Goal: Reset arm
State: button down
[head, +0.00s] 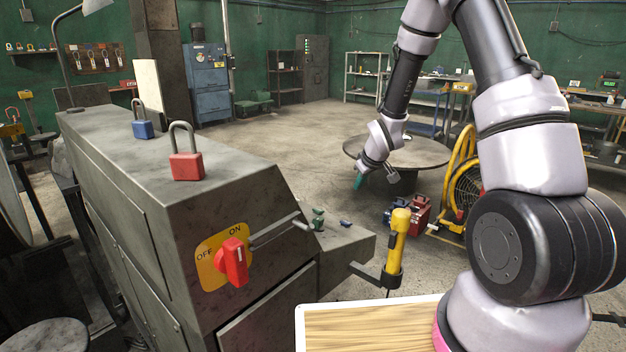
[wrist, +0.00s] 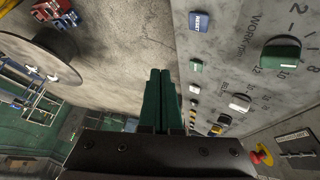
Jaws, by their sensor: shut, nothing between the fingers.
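My arm rises on the right side of the head view and bends over, with its forearm pointing down near the middle. My gripper (head: 359,182) hangs at the end, with teal fingers pointing down, in front of a round table. In the wrist view my gripper (wrist: 162,75) shows its two green fingers side by side and closed together. Nothing is held between them. Right of the fingers in the wrist view is a grey control panel (wrist: 225,70) with a blue button marked RESET (wrist: 199,21) and a green knob (wrist: 281,54). The fingers appear apart from the panel.
A grey machine cabinet (head: 150,200) stands at the left, with a red ON/OFF switch (head: 233,262), a red padlock (head: 187,166) and a blue padlock (head: 143,129). A round table (head: 420,153), a red toolbox (head: 415,215) and a yellow fan (head: 463,185) stand beyond. Floor is open behind.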

jog(key=s+d+r+m, duration=0.25)
jog(key=s+r, duration=0.25)
jog(key=r, duration=0.6)
jog(key=s+d+r+m, duration=0.25)
jog(key=s+r, duration=0.25)
jog(key=r, duration=0.6)
jog(key=s+r+m, duration=0.2)
jog(key=s+r, duration=0.3)
jog(key=s, duration=0.6)
jog(key=s+a+r+m, duration=0.1)
jog(key=s+r+m, duration=0.2)
jog(key=s+r, duration=0.3)
jog(key=s, duration=0.5)
jog(key=shift+m+t+y, duration=0.3)
jog(key=shift+r, duration=0.1)
